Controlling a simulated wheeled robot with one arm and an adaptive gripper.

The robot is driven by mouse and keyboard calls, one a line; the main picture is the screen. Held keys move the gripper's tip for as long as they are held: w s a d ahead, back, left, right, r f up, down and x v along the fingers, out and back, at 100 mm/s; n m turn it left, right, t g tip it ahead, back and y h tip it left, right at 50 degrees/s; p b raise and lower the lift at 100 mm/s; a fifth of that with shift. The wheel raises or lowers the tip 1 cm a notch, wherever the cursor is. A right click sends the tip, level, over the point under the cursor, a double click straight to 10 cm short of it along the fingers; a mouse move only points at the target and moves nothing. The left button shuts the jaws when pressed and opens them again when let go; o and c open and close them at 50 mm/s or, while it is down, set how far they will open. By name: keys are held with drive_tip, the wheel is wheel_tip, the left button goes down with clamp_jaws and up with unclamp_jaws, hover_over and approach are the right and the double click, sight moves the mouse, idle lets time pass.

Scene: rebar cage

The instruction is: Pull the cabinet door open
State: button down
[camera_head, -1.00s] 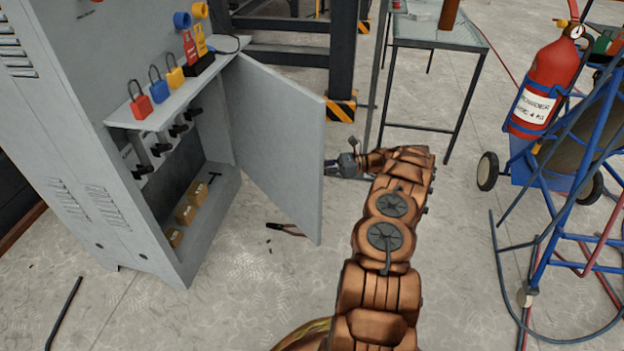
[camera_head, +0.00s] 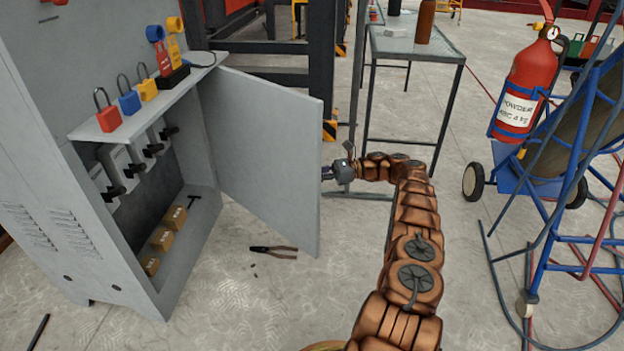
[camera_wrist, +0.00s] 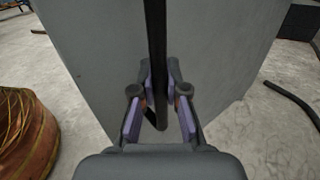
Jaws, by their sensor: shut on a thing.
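The grey cabinet (camera_head: 60,215) stands at the left in the head view, its lower compartment exposed. Its door (camera_head: 268,150) is swung well out to the right on its hinge side at the back of the opening. My gripper (camera_head: 328,173) is at the door's free edge, on its far face; the fingers are partly hidden there. In the wrist view the door panel (camera_wrist: 95,50) fills the middle. A dark vertical bar handle (camera_wrist: 157,60) runs down between the fingers of my gripper (camera_wrist: 160,100), which are closed around its lower end.
Padlocks (camera_head: 128,102) stand on the cabinet shelf, with small boxes (camera_head: 162,238) inside below. Pliers (camera_head: 273,251) lie on the floor by the door. A metal table (camera_head: 415,45) stands behind, and a fire extinguisher (camera_head: 525,80) with a blue trolley (camera_head: 545,180) at right.

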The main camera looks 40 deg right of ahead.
drive_tip(key=shift+s+d+r, duration=0.3)
drive_tip(key=shift+d+r, duration=0.05)
drive_tip(key=c, duration=1.5)
unclamp_jaws()
drive_tip(key=shift+c, duration=0.2)
drive_tip(key=o, duration=0.3)
drive_tip(key=shift+a, duration=0.15)
drive_tip(key=shift+o, duration=0.3)
drive_tip(key=shift+w+a, duration=0.1)
drive_tip(key=shift+f, duration=0.1)
